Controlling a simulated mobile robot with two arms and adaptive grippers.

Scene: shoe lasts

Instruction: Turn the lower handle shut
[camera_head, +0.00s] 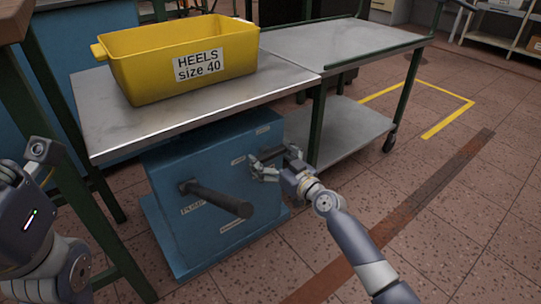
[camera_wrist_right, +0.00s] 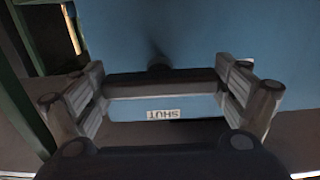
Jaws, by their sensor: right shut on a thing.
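A blue cabinet (camera_head: 165,235) stands under the steel table. A thick black lever (camera_head: 220,198) sticks out of its front, beside a label reading PUMP. A second, smaller dark handle (camera_head: 270,154) is higher and to the right on the same front, mostly hidden by my right gripper (camera_head: 263,167). In the right wrist view the dark bar of this handle (camera_wrist_right: 160,84) lies level between the fingers of my right gripper (camera_wrist_right: 160,92), which is shut on it. A label reading SHUT (camera_wrist_right: 163,114), upside down, shows just below the bar.
A yellow bin (camera_head: 135,75) marked HEELS size 40 stands on the steel table (camera_head: 120,130) above the cabinet. A green-legged trolley (camera_head: 345,130) stands right beside it. The tiled floor in front and right is clear.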

